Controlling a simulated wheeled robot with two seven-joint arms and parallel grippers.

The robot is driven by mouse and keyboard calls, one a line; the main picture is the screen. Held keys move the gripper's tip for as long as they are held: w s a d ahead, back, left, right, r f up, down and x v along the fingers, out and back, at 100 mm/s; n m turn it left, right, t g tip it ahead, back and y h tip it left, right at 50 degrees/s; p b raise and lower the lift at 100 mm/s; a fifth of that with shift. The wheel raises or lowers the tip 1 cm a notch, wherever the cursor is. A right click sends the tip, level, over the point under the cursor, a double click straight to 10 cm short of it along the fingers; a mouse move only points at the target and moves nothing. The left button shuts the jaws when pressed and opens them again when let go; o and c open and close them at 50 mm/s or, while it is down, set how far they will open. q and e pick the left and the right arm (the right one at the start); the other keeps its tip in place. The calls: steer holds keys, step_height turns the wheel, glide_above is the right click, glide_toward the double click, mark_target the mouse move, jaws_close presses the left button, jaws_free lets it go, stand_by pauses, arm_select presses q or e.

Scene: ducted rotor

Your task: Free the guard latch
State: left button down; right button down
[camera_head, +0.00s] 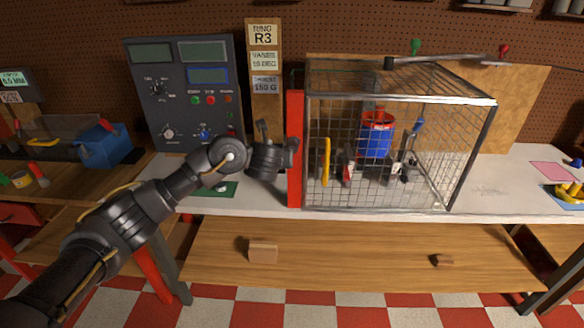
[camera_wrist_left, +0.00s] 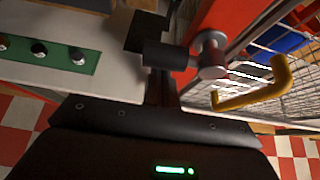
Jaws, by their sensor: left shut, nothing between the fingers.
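The wire mesh guard cage (camera_head: 400,75) stands on the white bench, with a red post (camera_head: 295,185) at its front left edge. A yellow handle (camera_head: 326,160) is on its front and also shows in the left wrist view (camera_wrist_left: 270,88). My left gripper (camera_head: 292,152) is shut and empty at the post. In the left wrist view, its dark fingers (camera_wrist_left: 165,55) are close to the fitting; contact is unclear. My right gripper is out of view.
Inside the cage are a blue and red cylinder (camera_head: 376,135) and several small parts. A grey control box (camera_head: 185,95) stands behind my left arm. A green panel with knobs (camera_wrist_left: 45,52) lies left of the post. Wooden drawers (camera_head: 350,255) are below.

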arm_select(q)
steer(key=shift+r, duration=0.1)
stand_by(0.4)
step_height(320, 180, down, 4)
steer(key=b, duration=0.4)
steer(key=p+v, duration=0.7)
steer(key=v, duration=0.3)
steer(key=shift+s+p, duration=0.4)
steer(key=shift+r, duration=0.1)
